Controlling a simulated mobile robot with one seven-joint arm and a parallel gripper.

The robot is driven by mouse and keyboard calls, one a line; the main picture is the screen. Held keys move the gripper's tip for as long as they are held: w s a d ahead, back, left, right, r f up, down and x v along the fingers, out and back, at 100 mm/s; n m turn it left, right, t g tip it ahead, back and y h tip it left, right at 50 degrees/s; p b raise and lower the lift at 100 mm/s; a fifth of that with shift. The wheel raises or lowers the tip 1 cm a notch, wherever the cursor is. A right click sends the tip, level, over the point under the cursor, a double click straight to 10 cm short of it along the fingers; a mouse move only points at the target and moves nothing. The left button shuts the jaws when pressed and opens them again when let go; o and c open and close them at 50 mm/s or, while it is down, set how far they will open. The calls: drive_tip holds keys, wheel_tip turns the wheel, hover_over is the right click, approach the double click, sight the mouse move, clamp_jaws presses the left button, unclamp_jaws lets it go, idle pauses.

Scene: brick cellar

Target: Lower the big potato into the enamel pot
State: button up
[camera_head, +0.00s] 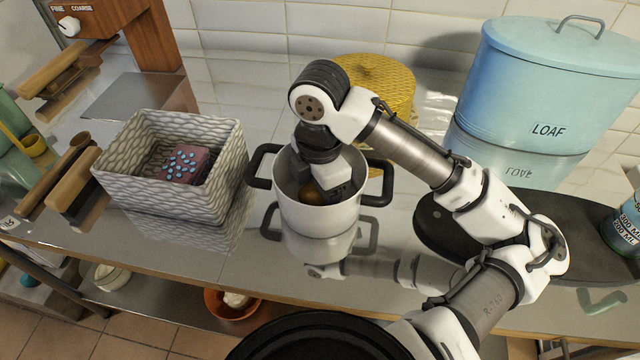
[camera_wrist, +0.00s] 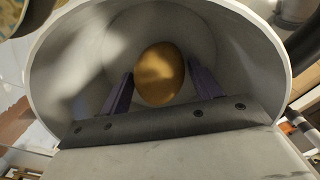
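The big potato (camera_wrist: 159,75), golden brown, is inside the pot, between my two purple fingers in the wrist view. A narrow gap seems to show on each side of it, so the fingers look open around it. In the head view only a part of the potato (camera_head: 311,193) shows beneath my gripper. Whether it rests on the pot's floor is hard to tell.
A white woven basket (camera_head: 213,196) with a reddish, blue-dotted block stands left of the pot. A yellow woven container (camera_head: 385,82) stands close behind. A blue LOAF bin (camera_head: 540,85) is at the back right. A black board (camera_head: 440,226) lies right of the pot.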

drive_tip(key=shift+o, duration=1.2)
wheel_tip(320, 180, up, 14)
drive_tip(key=shift+p, duration=0.35)
drive_tip(key=shift+f, duration=0.1)
